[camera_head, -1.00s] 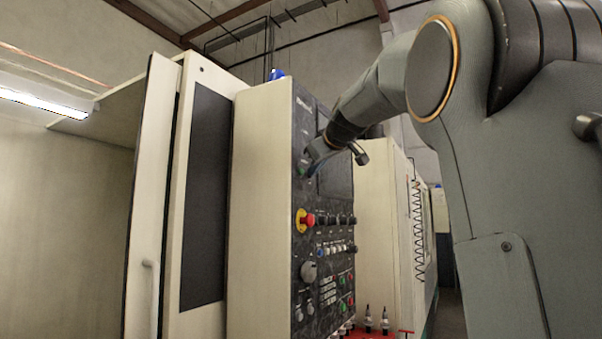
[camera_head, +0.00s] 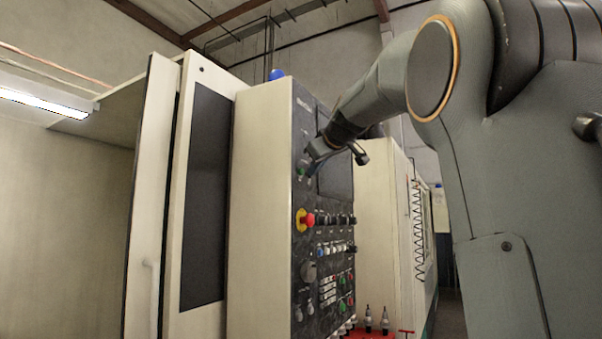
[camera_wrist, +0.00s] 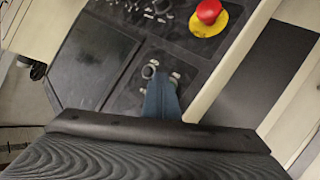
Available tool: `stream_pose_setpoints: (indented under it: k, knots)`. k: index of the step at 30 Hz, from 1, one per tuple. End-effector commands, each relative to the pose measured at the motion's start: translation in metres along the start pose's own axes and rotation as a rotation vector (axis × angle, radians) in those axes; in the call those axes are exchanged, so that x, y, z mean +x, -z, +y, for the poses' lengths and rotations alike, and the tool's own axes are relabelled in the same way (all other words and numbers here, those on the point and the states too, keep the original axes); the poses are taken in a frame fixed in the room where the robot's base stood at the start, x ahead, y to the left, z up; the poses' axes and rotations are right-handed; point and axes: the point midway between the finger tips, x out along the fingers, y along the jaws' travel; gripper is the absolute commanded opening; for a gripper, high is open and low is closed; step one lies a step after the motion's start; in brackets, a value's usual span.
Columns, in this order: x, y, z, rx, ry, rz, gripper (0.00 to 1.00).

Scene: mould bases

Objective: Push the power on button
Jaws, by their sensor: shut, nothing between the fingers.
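The control panel (camera_head: 304,255) is a dark face on a cream cabinet. A small green button (camera_head: 300,171) sits on its upper left part, probably the power on button; its label is too small to read. My gripper (camera_head: 311,168) is just right of the green button, close to the panel; I cannot tell whether it touches. In the wrist view my blue fingers (camera_wrist: 161,100) are shut and empty, pointing at a small cluster of controls with a dark round knob (camera_wrist: 149,71) beside the tips.
A red emergency stop with a yellow ring (camera_head: 305,220) is lower on the panel; it also shows in the wrist view (camera_wrist: 209,12). Rows of knobs and buttons lie below it. A dark screen (camera_head: 336,180) is right of my gripper. A cream door (camera_head: 150,200) stands left.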

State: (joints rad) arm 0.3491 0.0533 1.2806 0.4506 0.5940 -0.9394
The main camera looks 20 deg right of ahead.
Motion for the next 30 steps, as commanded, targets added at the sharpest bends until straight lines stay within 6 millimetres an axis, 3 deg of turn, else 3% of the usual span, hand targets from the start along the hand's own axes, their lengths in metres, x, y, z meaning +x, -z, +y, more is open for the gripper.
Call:
stream_pose_setpoints:
  k: [30]
  knots:
    - [0.007, 0.0048, -0.0044, 0.0, 0.0, 0.0, 0.0]
